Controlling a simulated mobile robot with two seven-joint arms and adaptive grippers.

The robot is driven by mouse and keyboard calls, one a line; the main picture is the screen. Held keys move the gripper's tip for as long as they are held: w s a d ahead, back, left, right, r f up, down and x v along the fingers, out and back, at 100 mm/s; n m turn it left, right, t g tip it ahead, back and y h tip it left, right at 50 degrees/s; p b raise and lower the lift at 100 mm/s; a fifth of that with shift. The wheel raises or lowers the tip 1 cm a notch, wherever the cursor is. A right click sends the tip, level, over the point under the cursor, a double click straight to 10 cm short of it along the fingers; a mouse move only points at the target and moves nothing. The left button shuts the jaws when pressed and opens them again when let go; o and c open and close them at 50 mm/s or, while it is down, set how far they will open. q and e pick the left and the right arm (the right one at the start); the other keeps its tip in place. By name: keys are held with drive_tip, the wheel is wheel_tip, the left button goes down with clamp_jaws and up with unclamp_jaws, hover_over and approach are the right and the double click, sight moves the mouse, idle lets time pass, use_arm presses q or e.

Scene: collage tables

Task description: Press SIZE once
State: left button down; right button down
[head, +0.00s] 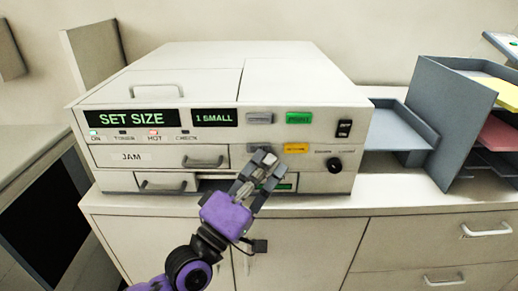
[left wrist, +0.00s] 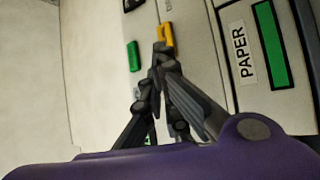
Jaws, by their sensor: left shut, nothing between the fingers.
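The white machine (head: 290,85) stands on the counter. Its displays read SET SIZE (head: 132,118) and 1 SMALL (head: 214,117). Its panel has a grey button (head: 259,118), a green button (head: 298,117) and a yellow-orange button (head: 296,149); their labels are too small to read surely. My left gripper (head: 264,157) is shut and empty, its tips before the panel just left of the yellow-orange button. In the left wrist view the fingertips (left wrist: 160,48) overlap the edge of the yellow button (left wrist: 166,35), near the green button (left wrist: 133,56). I cannot tell whether they touch. My right gripper is out of view.
A black switch (head: 344,128) and a dark knob (head: 334,165) sit right of the buttons. The JAM drawer (head: 160,157) and a lower drawer (head: 165,182) are at left. A grey-blue tray (head: 392,128) and paper sorter (head: 440,110) stand to the right.

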use_arm(q)
drive_tip(key=shift+w, duration=0.45)
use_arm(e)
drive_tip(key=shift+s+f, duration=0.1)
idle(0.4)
use_arm(q)
drive_tip(key=shift+s, duration=0.95)
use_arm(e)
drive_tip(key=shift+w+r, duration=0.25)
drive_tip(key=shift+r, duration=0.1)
